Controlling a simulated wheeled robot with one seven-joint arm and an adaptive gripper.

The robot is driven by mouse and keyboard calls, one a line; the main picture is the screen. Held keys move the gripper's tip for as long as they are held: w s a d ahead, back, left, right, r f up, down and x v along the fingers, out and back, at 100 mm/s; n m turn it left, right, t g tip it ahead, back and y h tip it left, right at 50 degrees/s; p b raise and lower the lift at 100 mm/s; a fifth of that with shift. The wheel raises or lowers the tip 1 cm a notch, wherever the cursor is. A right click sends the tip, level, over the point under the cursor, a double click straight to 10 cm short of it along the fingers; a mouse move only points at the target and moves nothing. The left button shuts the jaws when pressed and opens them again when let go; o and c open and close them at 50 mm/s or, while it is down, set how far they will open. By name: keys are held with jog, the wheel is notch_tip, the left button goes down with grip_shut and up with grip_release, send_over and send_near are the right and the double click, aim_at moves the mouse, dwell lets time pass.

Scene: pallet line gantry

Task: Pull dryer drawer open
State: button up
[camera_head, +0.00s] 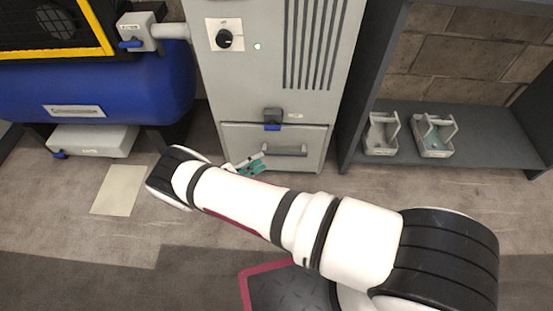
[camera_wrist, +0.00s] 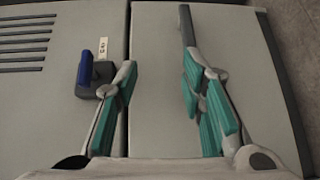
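The dryer (camera_head: 270,60) is a tall grey cabinet with a drawer (camera_head: 240,136) at its bottom. The drawer front looks closed. A grey bar handle (camera_head: 288,150) runs across it; in the wrist view the handle (camera_wrist: 186,22) lies at the top. A dark latch with a blue lever (camera_head: 272,125) sits just above the drawer; it also shows in the wrist view (camera_wrist: 84,68). My gripper (camera_head: 262,158) is in front of the drawer, near the handle's left end. In the wrist view its teal fingers (camera_wrist: 160,66) are apart and empty, one overlapping the handle's near end. Contact cannot be told.
A blue tank (camera_head: 120,85) stands left, with a white box (camera_head: 92,140) below. A dark shelf (camera_head: 480,130) at right holds two small grey caddies (camera_head: 380,145) (camera_head: 436,150). A pale sheet (camera_head: 120,190) lies on the floor. Floor before the drawer is clear apart from my arm.

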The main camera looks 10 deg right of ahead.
jog(key=n+t+b, duration=0.1)
jog(key=t, duration=0.1)
send_near(282, 155)
jog(key=v, duration=0.3)
jog(key=b+x, duration=0.2)
jog(key=x, duration=1.2)
jog(key=shift+f+b, duration=0.15)
jog(key=shift+b, duration=0.25)
jog(key=shift+c, duration=0.6)
grip_shut()
